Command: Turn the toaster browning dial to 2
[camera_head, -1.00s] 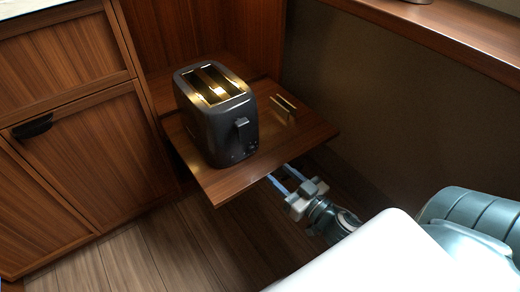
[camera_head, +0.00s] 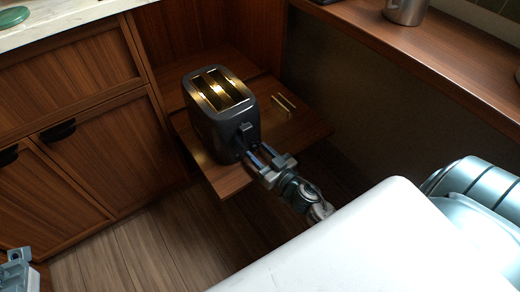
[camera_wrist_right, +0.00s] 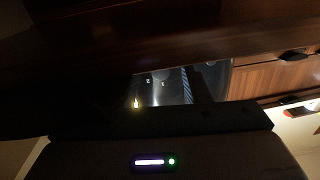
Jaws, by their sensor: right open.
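The dark grey toaster (camera_head: 222,122) stands upright on the wooden pull-out shelf, its slots glowing yellow and its lever (camera_head: 243,130) on the front face. My right gripper (camera_head: 260,155) is open, its two fingers pointing at the lower front of the toaster, below the lever. I cannot tell whether they touch it. The browning dial cannot be made out in the head view, where the gripper covers that area. The right wrist view shows part of the toaster's front (camera_wrist_right: 165,88), dark with small pale marks. A grey part of my left gripper (camera_head: 16,268) shows at the lower left corner.
The wooden shelf (camera_head: 228,182) has a small brass-coloured pair of bars (camera_head: 284,104) right of the toaster. Wooden cabinets (camera_head: 95,165) stand to the left. A ledge (camera_head: 440,50) with a metal cup (camera_head: 405,10) runs along the upper right.

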